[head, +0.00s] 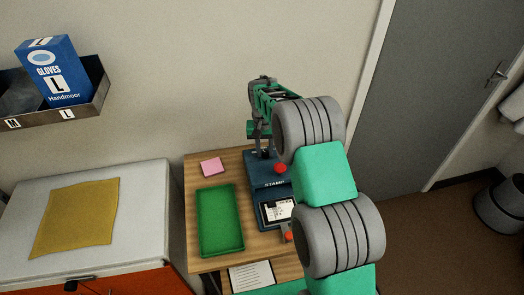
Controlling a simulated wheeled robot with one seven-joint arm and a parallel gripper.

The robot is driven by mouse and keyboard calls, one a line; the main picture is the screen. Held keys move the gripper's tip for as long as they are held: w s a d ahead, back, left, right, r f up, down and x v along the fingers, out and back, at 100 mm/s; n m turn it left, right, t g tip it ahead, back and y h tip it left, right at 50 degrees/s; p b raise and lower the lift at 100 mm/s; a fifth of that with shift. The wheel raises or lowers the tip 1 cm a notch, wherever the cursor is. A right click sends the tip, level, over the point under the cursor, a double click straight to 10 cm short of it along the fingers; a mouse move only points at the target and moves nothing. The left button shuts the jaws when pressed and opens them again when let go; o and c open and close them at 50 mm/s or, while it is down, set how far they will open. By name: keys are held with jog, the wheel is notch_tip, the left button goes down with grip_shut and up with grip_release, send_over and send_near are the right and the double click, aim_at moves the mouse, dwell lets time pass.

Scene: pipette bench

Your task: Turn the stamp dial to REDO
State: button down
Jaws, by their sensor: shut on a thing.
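The blue stamp machine (270,187) stands on the wooden table, with "STAMP" on its top and a white card with dark print (278,210) at its front. A red knob (280,168) shows on its right side. My gripper (264,153) points down at the machine's back end, its dark fingers shut on what appears to be the stamp dial. The dial is hidden by the fingers and too small to make out. Its marks, REDO among them, cannot be read.
A green tray (220,250) lies left of the machine, and a pink note pad (211,167) behind the tray. A printed sheet (252,276) is at the front. A white cabinet with a yellow cloth (75,218) stands at left. My arm covers the table's right side.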

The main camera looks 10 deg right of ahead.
jog(key=shift+b, duration=0.3)
jog(key=m+b, duration=0.1)
jog(key=m, duration=0.1)
jog(key=shift+w+m, duration=0.1)
jog(key=shift+m, duration=0.3)
jog(key=shift+m+b, duration=1.15)
jog(key=shift+m, duration=1.15)
jog(key=shift+d+r, duration=0.1)
jog(key=c, duration=1.2)
grip_release()
